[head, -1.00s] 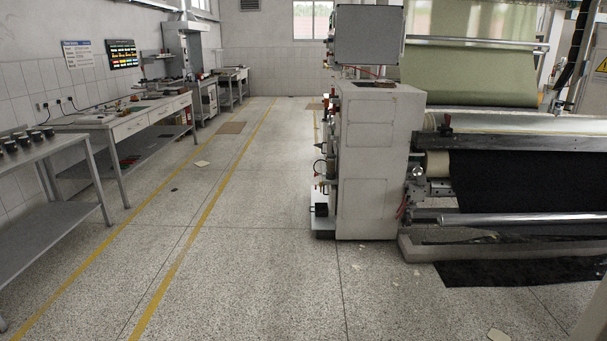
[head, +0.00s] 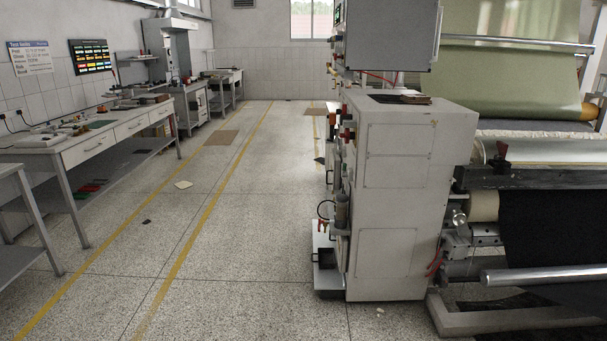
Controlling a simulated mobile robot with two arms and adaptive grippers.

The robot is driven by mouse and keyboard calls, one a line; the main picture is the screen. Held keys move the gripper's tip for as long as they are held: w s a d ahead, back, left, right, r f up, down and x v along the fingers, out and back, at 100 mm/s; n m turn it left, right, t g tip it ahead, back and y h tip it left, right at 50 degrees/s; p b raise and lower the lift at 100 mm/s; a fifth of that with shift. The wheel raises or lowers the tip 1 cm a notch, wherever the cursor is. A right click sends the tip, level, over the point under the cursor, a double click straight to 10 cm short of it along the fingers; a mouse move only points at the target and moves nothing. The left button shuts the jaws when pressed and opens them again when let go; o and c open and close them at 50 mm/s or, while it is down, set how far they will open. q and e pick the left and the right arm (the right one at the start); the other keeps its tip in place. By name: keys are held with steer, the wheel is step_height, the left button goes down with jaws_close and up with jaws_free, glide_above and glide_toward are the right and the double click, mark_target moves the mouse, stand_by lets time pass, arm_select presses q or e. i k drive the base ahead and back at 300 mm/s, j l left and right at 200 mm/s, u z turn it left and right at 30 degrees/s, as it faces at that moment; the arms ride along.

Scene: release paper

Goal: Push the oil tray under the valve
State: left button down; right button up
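A small dark tray (head: 325,259) sits low at the left foot of the large white machine cabinet (head: 395,200), on or beside a light metal base plate (head: 322,284). I take it to be the oil tray. Above it, on the cabinet's left side, are several small fittings, among them a red-handled part (head: 322,226) and a black ring-shaped handle (head: 326,209). I cannot tell which one is the valve. Neither of my grippers is in view.
The speckled floor (head: 215,225) between the yellow lines is open ahead. Workbenches (head: 100,150) line the left wall. The roller frame (head: 520,318) stands at right.

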mark_target(325, 256)
steer(key=i+z, duration=0.1)
steer(key=i, duration=0.6)
steer(key=i+j, duration=0.15)
steer(key=i, duration=0.55)
steer(key=i+j+z, duration=0.15)
steer(key=i, duration=0.55)
